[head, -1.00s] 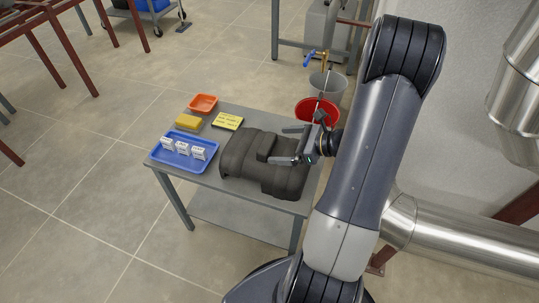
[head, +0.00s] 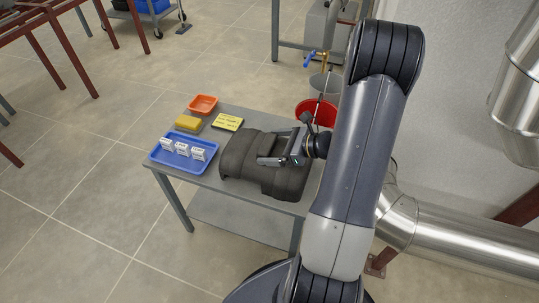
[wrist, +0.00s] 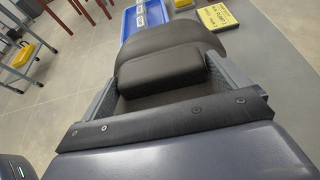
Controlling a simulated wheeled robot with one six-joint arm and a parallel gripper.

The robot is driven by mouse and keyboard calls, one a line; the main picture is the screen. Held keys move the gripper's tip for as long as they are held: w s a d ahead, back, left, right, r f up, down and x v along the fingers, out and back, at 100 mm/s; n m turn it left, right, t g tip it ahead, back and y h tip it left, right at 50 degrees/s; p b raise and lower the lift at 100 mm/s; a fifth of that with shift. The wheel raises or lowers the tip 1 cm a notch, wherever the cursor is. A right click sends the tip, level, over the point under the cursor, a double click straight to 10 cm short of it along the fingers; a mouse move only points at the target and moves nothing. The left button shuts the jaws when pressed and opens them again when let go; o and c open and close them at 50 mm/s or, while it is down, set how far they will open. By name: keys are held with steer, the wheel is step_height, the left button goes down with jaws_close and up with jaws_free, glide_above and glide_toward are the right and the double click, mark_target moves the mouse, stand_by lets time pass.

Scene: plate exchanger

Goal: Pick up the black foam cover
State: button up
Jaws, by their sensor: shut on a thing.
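The black foam cover (head: 237,158) lies on the grey table, a dark, thick, moulded piece with a raised block on top. It also fills the middle of the wrist view (wrist: 158,47). My gripper (head: 273,160) is over the cover's top. In the wrist view its two fingers (wrist: 165,80) stand on either side of the raised block, and it is shut on that block. The cover still appears to rest on the table. My forearm hides part of the table's right side.
The grey table (head: 238,110) also holds a blue tray (head: 183,167) with three white boxes, a yellow sponge-like block (head: 188,123), an orange tray (head: 203,103) and a yellow sign (head: 228,122). A red bucket (head: 316,112) and silver pipes (head: 450,225) are at the right.

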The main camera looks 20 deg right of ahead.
mark_target(274, 152)
steer(key=shift+c, duration=1.4)
step_height(274, 152, up, 10)
steer(key=p, duration=0.2)
steer(key=shift+p, duration=0.3)
